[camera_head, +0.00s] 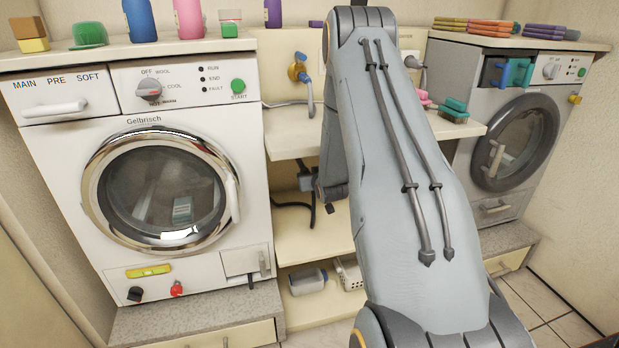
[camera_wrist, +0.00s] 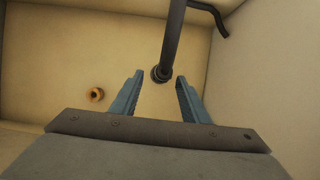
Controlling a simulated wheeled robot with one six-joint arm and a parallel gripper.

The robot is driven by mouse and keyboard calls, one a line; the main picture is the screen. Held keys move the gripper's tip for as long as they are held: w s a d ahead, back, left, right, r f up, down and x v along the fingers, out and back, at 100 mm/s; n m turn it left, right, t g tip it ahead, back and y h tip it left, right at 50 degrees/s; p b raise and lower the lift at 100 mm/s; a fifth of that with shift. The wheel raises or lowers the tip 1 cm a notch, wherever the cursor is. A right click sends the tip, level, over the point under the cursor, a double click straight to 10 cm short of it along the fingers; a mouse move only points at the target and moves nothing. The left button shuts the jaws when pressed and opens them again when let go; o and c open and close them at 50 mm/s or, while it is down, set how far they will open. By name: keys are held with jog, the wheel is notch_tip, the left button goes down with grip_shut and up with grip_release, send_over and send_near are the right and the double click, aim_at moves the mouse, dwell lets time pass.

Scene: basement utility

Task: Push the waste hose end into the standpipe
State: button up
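In the wrist view, my gripper (camera_wrist: 160,84) has its two blue fingers spread apart, with nothing seen clamped between them. A dark upright pipe or hose (camera_wrist: 170,42) comes down from the top edge to a dark collar (camera_wrist: 161,74), which shows between and beyond the fingertips. I cannot tell whether this is the waste hose or the standpipe. A second dark bent hose (camera_wrist: 210,14) is at the upper right. In the head view, my arm hides the gripper and much of the space between the machines. A dark hose (camera_head: 299,205) shows low beside the arm.
A brass ring fitting (camera_wrist: 95,95) is left of the fingers. The white washer (camera_head: 50,160) stands left and the grey machine (camera_head: 467,170) right. A shelf unit (camera_head: 290,145) between them carries a tap (camera_head: 300,72) above, and a white basket (camera_head: 349,274) below.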

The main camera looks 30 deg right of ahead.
jog(key=shift+s, duration=0.1)
jog(key=v, duration=0.7)
jog(key=shift+s+r+p, duration=0.15)
jog(key=shift+s+p, duration=0.15)
jog(key=shift+a, duration=0.1)
